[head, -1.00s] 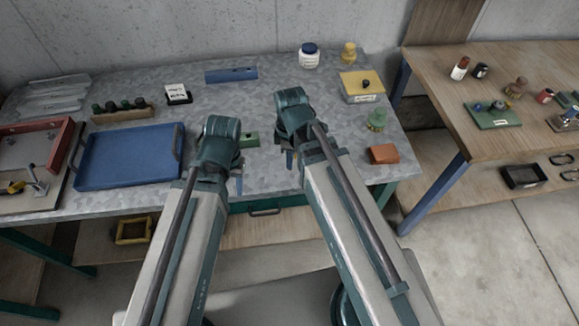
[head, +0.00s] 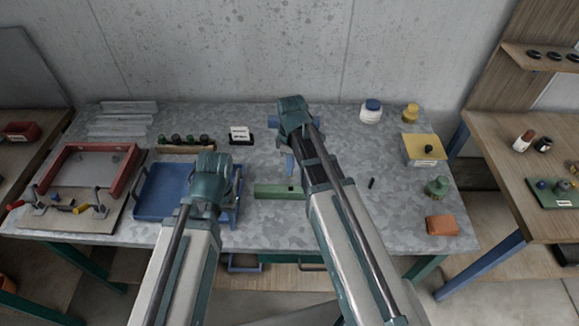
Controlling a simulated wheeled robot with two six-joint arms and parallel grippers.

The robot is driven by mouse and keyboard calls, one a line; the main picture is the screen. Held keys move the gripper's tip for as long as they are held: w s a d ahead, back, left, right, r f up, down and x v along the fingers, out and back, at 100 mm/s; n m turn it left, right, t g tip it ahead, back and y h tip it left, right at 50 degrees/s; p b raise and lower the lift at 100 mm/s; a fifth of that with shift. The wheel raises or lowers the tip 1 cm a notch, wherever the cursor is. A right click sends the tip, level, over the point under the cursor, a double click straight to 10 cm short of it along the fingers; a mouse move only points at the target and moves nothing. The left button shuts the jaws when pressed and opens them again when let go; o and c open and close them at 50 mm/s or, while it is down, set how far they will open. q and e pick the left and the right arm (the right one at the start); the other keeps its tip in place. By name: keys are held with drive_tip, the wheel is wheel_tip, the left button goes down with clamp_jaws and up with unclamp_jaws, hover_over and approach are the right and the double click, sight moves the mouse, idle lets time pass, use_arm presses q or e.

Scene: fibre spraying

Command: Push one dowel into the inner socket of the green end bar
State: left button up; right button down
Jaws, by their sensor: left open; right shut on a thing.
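The green end bar (head: 272,191) lies near the front middle of the table in the head view. A small dark spot shows near its right end; I cannot tell whether it is the inner socket. My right gripper (head: 287,160) is above and behind that end. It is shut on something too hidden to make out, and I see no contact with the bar. My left gripper (head: 236,205) is open at the right edge of the blue tray (head: 149,205), left of the bar. A small dark peg (head: 371,183), perhaps a dowel, is on the table right of my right arm.
A blue bar (head: 272,122) is mostly hidden behind my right gripper. A label card (head: 240,135) and a wooden rack (head: 186,149) stand at the back left. A yellow-lidded box (head: 423,150), a green knob (head: 437,187) and an orange block (head: 442,225) are at the right.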

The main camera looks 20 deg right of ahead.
use_arm(q)
drive_tip(key=shift+f, duration=0.1)
use_arm(e)
drive_tip(key=shift+f, duration=0.15)
use_arm(q)
wheel_tip(320, 180, down, 6)
drive_tip(key=b, duration=0.6)
use_arm(e)
wheel_tip(320, 180, down, 6)
drive_tip(key=shift+r, duration=0.2)
use_arm(q)
drive_tip(key=shift+f+b, duration=1.55)
drive_tip(key=shift+b, duration=0.1)
use_arm(e)
drive_tip(key=shift+f, duration=1.7)
drive_tip(key=c, duration=0.8)
unclamp_jaws()
use_arm(q)
drive_tip(key=shift+r, duration=0.15)
use_arm(e)
drive_tip(key=shift+r, duration=0.15)
wheel_tip(320, 180, up, 14)
drive_tip(key=p, duration=1.4)
drive_tip(key=shift+f, duration=0.2)
use_arm(q)
wheel_tip(320, 180, up, 14)
drive_tip(key=shift+f, duration=0.2)
